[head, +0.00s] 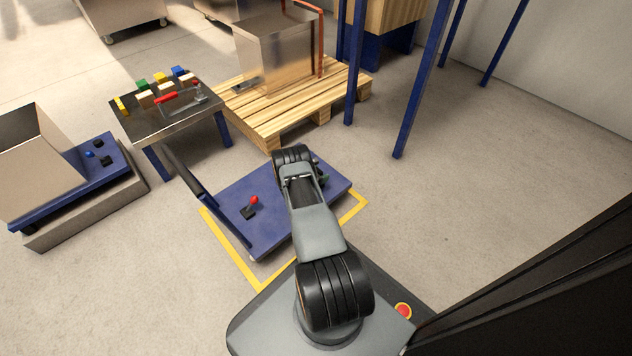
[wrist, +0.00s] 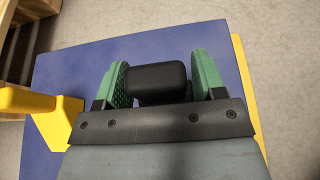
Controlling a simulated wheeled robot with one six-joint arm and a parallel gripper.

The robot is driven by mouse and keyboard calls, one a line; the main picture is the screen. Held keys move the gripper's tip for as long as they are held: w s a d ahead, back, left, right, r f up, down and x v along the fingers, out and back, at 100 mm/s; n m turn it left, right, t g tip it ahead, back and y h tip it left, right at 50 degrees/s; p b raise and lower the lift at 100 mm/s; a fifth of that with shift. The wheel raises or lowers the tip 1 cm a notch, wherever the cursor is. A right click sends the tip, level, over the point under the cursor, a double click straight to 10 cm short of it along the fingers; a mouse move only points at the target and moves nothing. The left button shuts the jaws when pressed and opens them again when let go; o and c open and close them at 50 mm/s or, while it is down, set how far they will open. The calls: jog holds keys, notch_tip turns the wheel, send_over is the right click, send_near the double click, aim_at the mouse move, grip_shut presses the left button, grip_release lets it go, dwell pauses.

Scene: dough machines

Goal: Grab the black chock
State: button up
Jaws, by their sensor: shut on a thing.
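The black chock (wrist: 156,80) is a dark block with rounded edges, seen in the wrist view. My gripper (wrist: 165,76) is shut on it, with a green ridged finger at each side. The blue platform cart (wrist: 75,65) fills the view behind the chock. In the head view my gripper (head: 322,178) is at the cart's far right part, mostly behind my own arm. I cannot make out the chock there, nor tell whether it rests on the blue deck (head: 270,222) or is just above it.
A red-knobbed black piece (head: 252,206) stands on the deck. The cart's dark handle (head: 190,172) rises at left, and a yellow floor outline (head: 245,272) surrounds the cart. A tool table (head: 172,118) and wooden pallet (head: 290,112) stand behind. Blue posts (head: 420,80) stand at right; floor beyond is clear.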

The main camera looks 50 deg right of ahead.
jog(key=shift+c, duration=1.1)
jog(key=shift+r, duration=0.15)
